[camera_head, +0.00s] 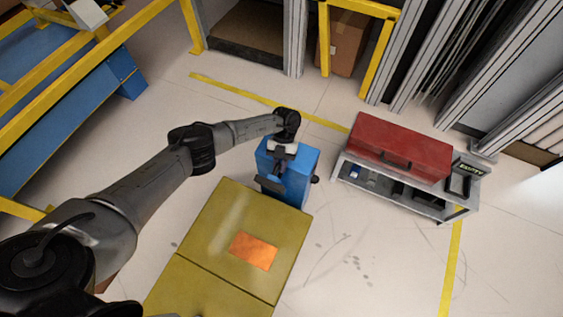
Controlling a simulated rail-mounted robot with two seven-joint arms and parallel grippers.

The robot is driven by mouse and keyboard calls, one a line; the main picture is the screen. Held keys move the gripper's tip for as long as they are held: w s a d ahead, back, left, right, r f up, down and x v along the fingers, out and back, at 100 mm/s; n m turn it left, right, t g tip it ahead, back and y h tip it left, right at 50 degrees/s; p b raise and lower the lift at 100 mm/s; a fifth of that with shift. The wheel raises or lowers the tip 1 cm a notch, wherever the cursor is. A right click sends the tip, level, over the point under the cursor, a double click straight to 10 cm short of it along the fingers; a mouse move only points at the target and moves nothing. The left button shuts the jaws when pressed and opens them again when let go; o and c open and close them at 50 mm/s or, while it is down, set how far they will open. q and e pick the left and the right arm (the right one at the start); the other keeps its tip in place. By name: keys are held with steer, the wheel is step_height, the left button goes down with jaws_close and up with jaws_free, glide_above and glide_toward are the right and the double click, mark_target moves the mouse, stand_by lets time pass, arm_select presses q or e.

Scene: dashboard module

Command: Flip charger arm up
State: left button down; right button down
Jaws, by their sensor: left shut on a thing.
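A blue box-shaped module (301,163) stands at the far end of the yellow-green block (234,218). My left arm reaches in from the left, and my left gripper (277,172) is over the module's top. It is shut on a small dark part there, which I take to be the charger arm (272,184). The gripper hides most of that part, so its exact angle cannot be told. A dark knob (315,180) sticks out on the module's right side. My right gripper is not in view.
A grey cart (400,197) with a red toolbox (400,147) on top stands to the right. Yellow railings (80,75) and blue equipment (40,120) are at the left. Shelving and a cardboard box (345,42) are at the back. The floor at lower right is clear.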

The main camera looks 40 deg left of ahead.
arm_select(q)
steer(key=shift+f, duration=0.1)
steer(key=c, duration=1.5)
jaws_free()
steer(key=o, duration=0.4)
steer(key=shift+w, duration=0.25)
steer(key=shift+s, duration=0.1)
steer(key=shift+w+a+r, duration=0.1)
steer(key=shift+w+r, duration=0.1)
steer(key=shift+r, duration=0.15)
steer(key=v, duration=1.3)
steer(key=shift+b, duration=0.45)
